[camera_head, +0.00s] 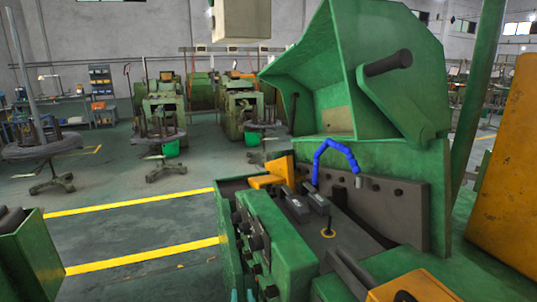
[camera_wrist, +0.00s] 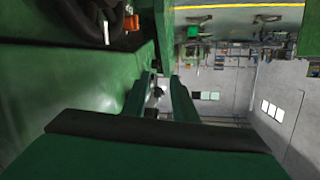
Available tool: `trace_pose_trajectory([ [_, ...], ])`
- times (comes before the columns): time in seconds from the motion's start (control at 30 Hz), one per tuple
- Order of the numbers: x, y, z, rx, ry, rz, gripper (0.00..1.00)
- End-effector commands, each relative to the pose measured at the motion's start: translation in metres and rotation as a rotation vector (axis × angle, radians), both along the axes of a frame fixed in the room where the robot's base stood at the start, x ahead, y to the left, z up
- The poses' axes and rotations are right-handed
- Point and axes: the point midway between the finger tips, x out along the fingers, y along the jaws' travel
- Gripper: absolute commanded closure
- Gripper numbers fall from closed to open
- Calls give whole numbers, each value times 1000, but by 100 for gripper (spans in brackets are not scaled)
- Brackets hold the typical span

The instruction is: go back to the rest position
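My gripper (camera_wrist: 162,76) shows in the wrist view, with a dark bar and green body at the bottom and two green fingers reaching up. The fingers stand apart with a gap between them. I see nothing held in the gap. In the head view only two small teal tips show at the bottom edge, and they look like part of my gripper; the rest of the arm is out of view. The green heading machine (camera_head: 290,235) stands close in front, with its raised green hood (camera_head: 330,75) and a blue jointed hose (camera_head: 335,150).
An orange panel (camera_head: 508,170) stands close on the right. A green box-like unit (camera_head: 30,260) is at the lower left. Floor with yellow lines (camera_head: 140,205) lies open between them. Stools (camera_head: 165,140) and more green machines (camera_head: 240,105) stand farther back.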

Motion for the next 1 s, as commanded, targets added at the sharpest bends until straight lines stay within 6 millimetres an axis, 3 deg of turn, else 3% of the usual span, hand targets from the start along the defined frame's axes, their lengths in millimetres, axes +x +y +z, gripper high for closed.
trace_pose_trajectory([
  [0.03,-14,-4,-20,-2,9,-9,74],
  [0.2,-58,-16,-63,-8,10,-36,74],
  [0.5,-145,-37,-119,-29,10,-83,74],
  [0.7,-209,-48,-141,-52,9,-107,74],
  [1.0,-305,-62,-151,-91,9,-134,74],
])
